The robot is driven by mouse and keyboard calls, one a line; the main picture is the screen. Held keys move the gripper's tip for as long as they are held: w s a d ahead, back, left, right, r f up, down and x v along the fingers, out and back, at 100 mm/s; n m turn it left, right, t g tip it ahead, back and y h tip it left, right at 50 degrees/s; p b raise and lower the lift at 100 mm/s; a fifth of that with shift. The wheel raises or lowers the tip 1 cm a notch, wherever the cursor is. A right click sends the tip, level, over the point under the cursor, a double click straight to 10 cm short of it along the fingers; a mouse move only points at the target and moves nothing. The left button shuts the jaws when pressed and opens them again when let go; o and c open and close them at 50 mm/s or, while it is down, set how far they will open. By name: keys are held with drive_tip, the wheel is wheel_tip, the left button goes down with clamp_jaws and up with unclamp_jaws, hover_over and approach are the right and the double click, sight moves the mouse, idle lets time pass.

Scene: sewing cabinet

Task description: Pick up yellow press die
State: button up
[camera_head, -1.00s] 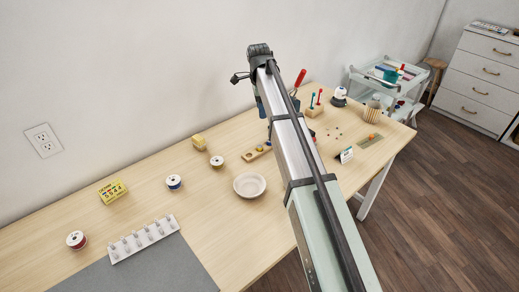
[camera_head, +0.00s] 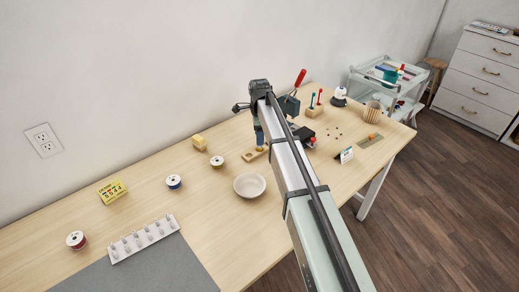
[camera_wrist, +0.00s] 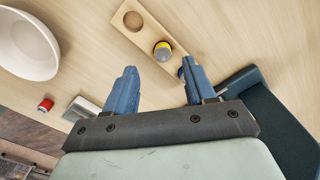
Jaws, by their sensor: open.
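An empty round recess shows at the block's other end. In the head view the holder block (camera_head: 248,157) lies on the table behind the bowl, with the die partly hidden at my fingers. My gripper (camera_wrist: 160,70) has two blue fingers spread apart with nothing between them. The die appears just beyond the gap between the fingertips, apart from both. A small dark blue piece (camera_wrist: 181,73) on the block is partly hidden by the right finger.
A pale bowl (camera_head: 250,186) stands near the block; it also shows in the wrist view (camera_wrist: 27,46). A dark press with a red handle (camera_head: 300,78) stands to the right of my gripper.

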sight(259, 147)
drive_tip(key=shift+w+f, duration=0.2)
drive_tip(key=shift+f, duration=2.4)
clamp_jaws()
